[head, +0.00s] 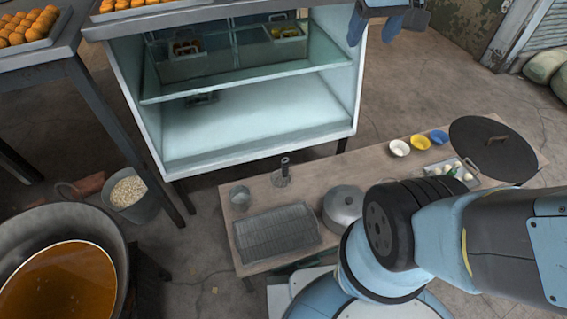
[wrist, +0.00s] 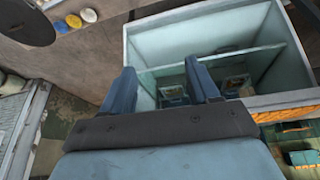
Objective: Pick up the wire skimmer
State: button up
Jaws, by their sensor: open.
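I cannot make out a wire skimmer for certain in either view. A small dark upright item (head: 283,172) stands on the low wooden table (head: 375,165), too small to identify. My gripper (head: 374,28) is at the top right of the glass cabinet in the head view, its blue fingers pointing down. In the wrist view my gripper (wrist: 160,70) has its two fingers wide apart with nothing between them, in front of the cabinet (wrist: 180,30).
The low table holds a wire rack tray (head: 275,235), a lidded pot (head: 343,205), a metal cup (head: 240,197), small bowls (head: 410,143) and a large dark disc (head: 490,150). A pan of brown liquid (head: 65,285) and a bucket (head: 130,195) stand left.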

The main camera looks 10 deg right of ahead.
jog(key=w+a+f+n+g, duration=0.35)
jog(key=w+f, duration=0.35)
jog(key=w, duration=0.6)
jog(key=n+h, duration=0.1)
jog(key=n, duration=0.2)
send_over(285, 163)
jog(key=w+d, duration=0.1)
jog(key=d, duration=0.3)
notch_tip(285, 163, down, 12)
jog(key=w+a+f+n+g+h, duration=0.1)
jog(key=a+f+n, duration=0.15)
jog(key=f, duration=0.75)
jog(key=w+a+f+n+g+h, duration=0.1)
jog(key=a+f, duration=0.2)
jog(key=f, duration=0.8)
jog(key=w+a+f+n+g+h, duration=0.1)
jog(key=a+f+n, duration=0.15)
jog(key=f, duration=0.75)
jog(key=shift+m, duration=0.45)
jog(key=shift+a+x, duration=0.15)
jog(key=shift+x, duration=3.35)
jog(key=shift+a+x, duration=0.1)
jog(key=shift+x, duration=3.35)
jog(key=shift+s, duration=0.15)
jog(key=c, duration=1.1)
